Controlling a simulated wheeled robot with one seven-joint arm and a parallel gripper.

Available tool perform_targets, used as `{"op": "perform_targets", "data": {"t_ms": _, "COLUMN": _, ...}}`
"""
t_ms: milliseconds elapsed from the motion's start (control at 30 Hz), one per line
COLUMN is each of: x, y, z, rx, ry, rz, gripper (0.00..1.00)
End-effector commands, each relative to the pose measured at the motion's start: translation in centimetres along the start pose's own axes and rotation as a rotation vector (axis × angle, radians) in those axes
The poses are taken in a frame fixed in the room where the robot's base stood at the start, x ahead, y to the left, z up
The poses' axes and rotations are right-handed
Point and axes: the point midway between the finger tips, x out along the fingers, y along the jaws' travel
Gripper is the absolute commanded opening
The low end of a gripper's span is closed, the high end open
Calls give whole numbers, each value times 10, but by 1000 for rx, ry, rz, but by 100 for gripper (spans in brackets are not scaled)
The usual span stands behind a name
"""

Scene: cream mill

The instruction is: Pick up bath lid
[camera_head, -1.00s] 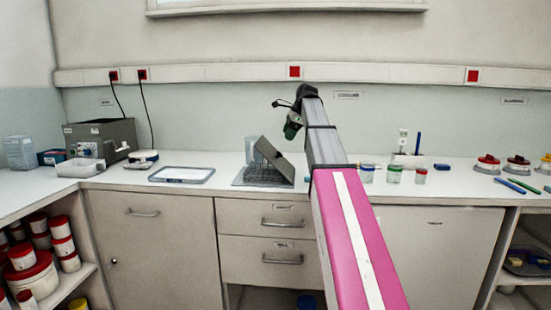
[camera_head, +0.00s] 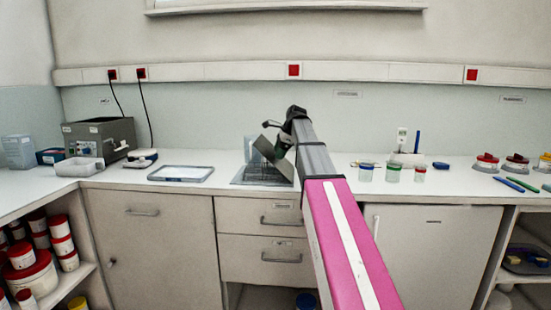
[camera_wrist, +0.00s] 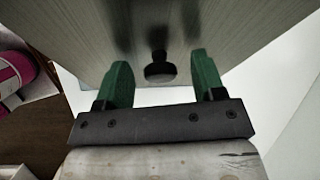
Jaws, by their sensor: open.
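The bath lid (camera_head: 264,147) is a grey metal plate, tilted up over the bath (camera_head: 248,181) set in the worktop. It also fills the upper part of the wrist view (camera_wrist: 90,30). A dark knob with a round end (camera_wrist: 160,71) stands on it, between the two green fingers of my gripper (camera_wrist: 162,72). The fingers are open, with a gap visible on each side of the knob. In the head view, my gripper (camera_head: 284,147) is at the lid's upper right face and hides part of it.
A flat tray (camera_head: 181,174) lies left of the bath, and a grey control box (camera_head: 100,137) stands further left. Small jars with coloured bands (camera_head: 393,173) stand to the right. The worktop between tray and bath is clear.

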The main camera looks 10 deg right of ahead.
Motion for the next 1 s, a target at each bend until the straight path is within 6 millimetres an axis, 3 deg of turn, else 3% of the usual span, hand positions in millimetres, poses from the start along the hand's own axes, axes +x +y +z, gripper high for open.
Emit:
{"op": "perform_targets", "data": {"t_ms": 67, "x": 0, "y": 0, "z": 0, "rx": 0, "ry": 0, "rz": 0, "gripper": 63}}
{"op": "perform_targets", "data": {"t_ms": 200, "x": 0, "y": 0, "z": 0, "rx": 0, "ry": 0, "rz": 0, "gripper": 17}}
{"op": "perform_targets", "data": {"t_ms": 233, "x": 0, "y": 0, "z": 0, "rx": 0, "ry": 0, "rz": 0, "gripper": 12}}
{"op": "perform_targets", "data": {"t_ms": 667, "x": -5, "y": -2, "z": 2, "rx": 0, "ry": 0, "rz": -1, "gripper": 12}}
{"op": "perform_targets", "data": {"t_ms": 933, "x": -37, "y": -9, "z": 15, "rx": 0, "ry": 0, "rz": -2, "gripper": 12}}
{"op": "perform_targets", "data": {"t_ms": 1000, "x": -42, "y": 0, "z": 31, "rx": -4, "ry": -1, "rz": -1, "gripper": 12}}
